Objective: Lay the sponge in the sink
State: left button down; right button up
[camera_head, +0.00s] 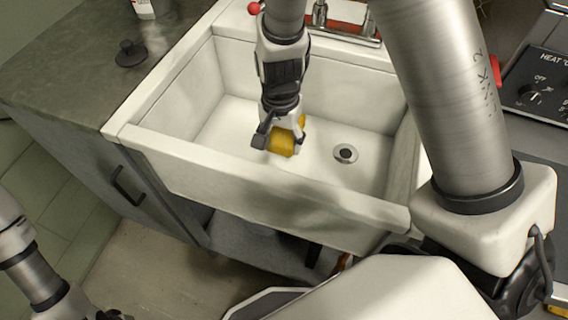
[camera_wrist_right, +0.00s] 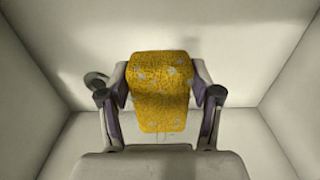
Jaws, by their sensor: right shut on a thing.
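The yellow sponge (camera_head: 282,142) is held by my right gripper (camera_head: 279,139), inside the white sink (camera_head: 190,165). In the right wrist view the yellow speckled sponge (camera_wrist_right: 160,88) sits between the two fingers of my right gripper (camera_wrist_right: 160,95), which are shut on its sides. Below it lies the sink's floor; I cannot tell whether the sponge touches it. The sink's round drain (camera_head: 345,153) shows to the right of the sponge. My left arm comes in at the lower left, with only a dark bit of its gripper (camera_head: 112,315) at the bottom edge.
A faucet base (camera_head: 340,24) stands behind the sink. A dark round stopper (camera_head: 130,53) and a white bottle (camera_head: 143,8) stand on the left counter (camera_head: 70,70). A stove panel (camera_head: 535,85) with knobs is at the right. The sink walls rise around my right gripper.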

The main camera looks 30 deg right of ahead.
notch_tip(320, 180, down, 9)
jog(key=b, duration=0.3)
jog(key=shift+d, duration=0.1)
jog(key=shift+w, duration=0.1)
jog(key=shift+f, duration=0.2)
jog(key=o, duration=1.2)
jog(key=shift+r, duration=0.15)
